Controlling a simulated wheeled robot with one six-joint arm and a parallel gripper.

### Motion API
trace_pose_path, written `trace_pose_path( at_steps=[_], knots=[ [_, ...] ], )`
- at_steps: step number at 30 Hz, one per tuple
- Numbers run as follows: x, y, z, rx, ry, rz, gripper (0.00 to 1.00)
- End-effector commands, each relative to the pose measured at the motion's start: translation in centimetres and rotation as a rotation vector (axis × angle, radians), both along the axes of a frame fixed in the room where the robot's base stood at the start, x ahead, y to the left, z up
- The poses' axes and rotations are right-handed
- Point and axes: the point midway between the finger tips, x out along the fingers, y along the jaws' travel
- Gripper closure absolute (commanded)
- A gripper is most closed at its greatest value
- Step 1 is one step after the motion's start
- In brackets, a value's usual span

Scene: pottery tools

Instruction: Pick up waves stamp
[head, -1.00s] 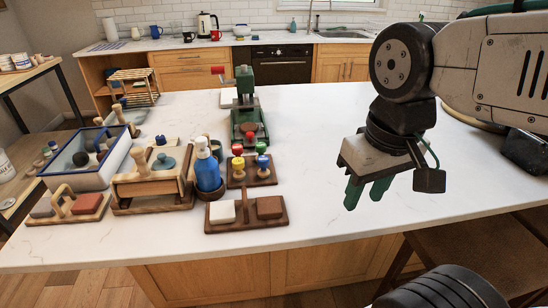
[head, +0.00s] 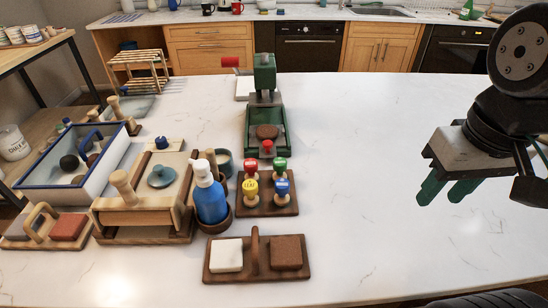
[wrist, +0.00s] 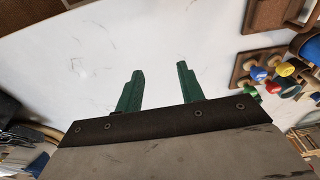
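Several handled stamps stand upright in a small dark wooden stand (head: 267,209): a red stamp (head: 249,167), a green stamp (head: 280,167), a yellow stamp (head: 251,191) and a blue stamp (head: 282,188). Their labels are too small for me to tell which one is the waves stamp. My gripper (head: 443,193) is well to the right of the stand, above the bare white counter. Its two green fingers are apart with nothing between them. In the wrist view my gripper (wrist: 160,72) also shows empty, and the stand (wrist: 242,62) is at the right.
A blue bottle (head: 211,203) is close left of the stamps. A wooden holder with two blocks (head: 255,271) lies in front, and a green press (head: 265,100) stands behind. Wooden boxes and a blue-rimmed tray (head: 55,187) fill the left. The counter's middle right (head: 370,150) is clear.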

Motion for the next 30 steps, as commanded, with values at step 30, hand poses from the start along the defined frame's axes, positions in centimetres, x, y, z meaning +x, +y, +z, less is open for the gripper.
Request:
trace_pose_path(
  at_steps=[30],
  knots=[
    [20.2, 20.9, -6.1, -0.053, 0.109, 0.982, 0.44]
  ],
)
